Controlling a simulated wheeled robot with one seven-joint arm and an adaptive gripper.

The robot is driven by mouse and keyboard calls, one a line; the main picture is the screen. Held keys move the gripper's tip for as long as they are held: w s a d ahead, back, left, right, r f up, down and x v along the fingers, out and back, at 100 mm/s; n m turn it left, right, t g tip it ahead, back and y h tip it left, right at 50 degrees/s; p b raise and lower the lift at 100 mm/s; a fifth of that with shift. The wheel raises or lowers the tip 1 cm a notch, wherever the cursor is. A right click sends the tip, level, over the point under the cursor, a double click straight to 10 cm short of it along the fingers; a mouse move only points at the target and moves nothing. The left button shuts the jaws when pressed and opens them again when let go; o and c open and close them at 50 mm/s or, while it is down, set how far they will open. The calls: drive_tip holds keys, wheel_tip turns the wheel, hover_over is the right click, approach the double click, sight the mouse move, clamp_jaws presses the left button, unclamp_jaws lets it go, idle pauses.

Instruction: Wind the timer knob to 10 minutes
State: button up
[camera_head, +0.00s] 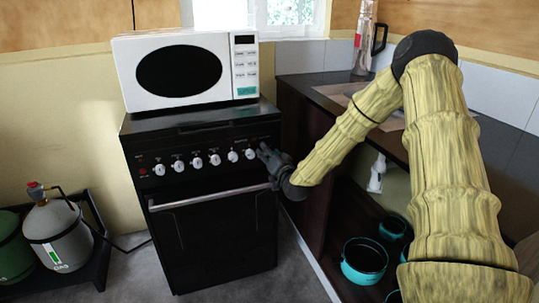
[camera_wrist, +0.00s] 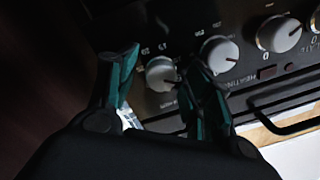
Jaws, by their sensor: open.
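A row of white knobs runs along the black front panel of the stove (camera_head: 215,235). In the wrist view, the end knob (camera_wrist: 162,73), grey with small markings around it, sits between my two teal fingertips. My gripper (camera_wrist: 160,64) is open, one finger on each side of this knob; I cannot tell whether either touches it. In the head view, my gripper (camera_head: 268,156) is at the right end of the panel and hides what is behind it. The knob labels are too small and dark to read surely, so I cannot confirm which is the timer.
A neighbouring knob (camera_wrist: 220,53) is close beside my right finger. A white microwave (camera_head: 185,70) stands on the stove, and the oven handle (camera_head: 210,197) runs below the knobs. A dark counter (camera_head: 320,95) stands to the right. Gas cylinders (camera_head: 55,235) stand at the left.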

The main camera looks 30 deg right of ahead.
drive_tip(key=s+a, duration=0.2)
drive_tip(key=s, duration=0.9)
drive_tip(key=shift+s, duration=0.4)
drive_tip(key=w+n, duration=0.2)
drive_tip(key=w, duration=0.1)
drive_tip(key=w+d+n, duration=0.1)
drive_tip(key=w+n, duration=0.1)
drive_tip(key=w, duration=0.2)
drive_tip(key=w+n, duration=0.2)
drive_tip(key=w, duration=0.2)
drive_tip(key=shift+w+d, duration=0.15)
drive_tip(key=shift+d, duration=0.2)
idle(0.7)
drive_tip(key=c, duration=1.1)
